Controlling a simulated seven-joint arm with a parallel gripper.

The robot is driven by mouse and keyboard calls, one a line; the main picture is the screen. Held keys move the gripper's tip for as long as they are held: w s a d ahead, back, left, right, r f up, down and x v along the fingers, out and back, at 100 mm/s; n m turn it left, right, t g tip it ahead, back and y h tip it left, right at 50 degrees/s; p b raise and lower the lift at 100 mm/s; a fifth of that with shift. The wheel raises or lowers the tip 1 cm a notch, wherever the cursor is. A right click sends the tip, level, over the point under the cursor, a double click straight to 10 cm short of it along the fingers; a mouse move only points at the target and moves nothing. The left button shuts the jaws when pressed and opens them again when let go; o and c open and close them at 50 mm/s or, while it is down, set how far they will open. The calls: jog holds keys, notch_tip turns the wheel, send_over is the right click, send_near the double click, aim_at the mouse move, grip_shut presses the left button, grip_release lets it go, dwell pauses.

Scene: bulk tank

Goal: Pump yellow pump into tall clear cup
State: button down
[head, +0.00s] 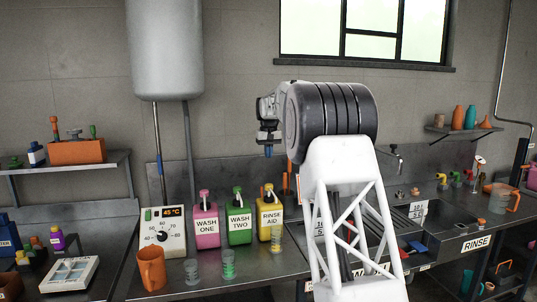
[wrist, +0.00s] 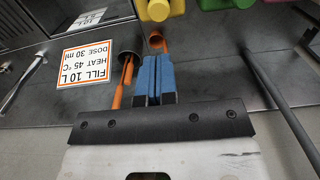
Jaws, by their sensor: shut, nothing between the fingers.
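Three clear cups stand on the counter: one in front of the yellow bottle (head: 277,239), one with green colouring (head: 228,264) and one farther left (head: 192,271). I cannot tell which is the tall one. My gripper (head: 268,149) is above the yellow bottle, apart from it. Its blue fingers (wrist: 155,78) are shut and empty.
Pink (head: 206,227) and green (head: 240,224) pump bottles stand left of the yellow one. An orange mug (head: 152,268) and a temperature box (head: 162,234) are farther left. In the wrist view, a dark holder with an orange-handled tool (wrist: 122,82) stands beside the fingers.

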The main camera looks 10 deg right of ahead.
aim_at(269, 185)
dwell(0.3)
notch_tip(269, 185, up, 2)
jog(key=shift+d+r, duration=0.1)
jog(key=shift+r, duration=0.05)
dwell(0.5)
notch_tip(269, 185, down, 14)
jog(key=shift+f, duration=0.1)
dwell(0.7)
jog(key=shift+f, duration=1.25)
jog(key=shift+s+f, duration=0.1)
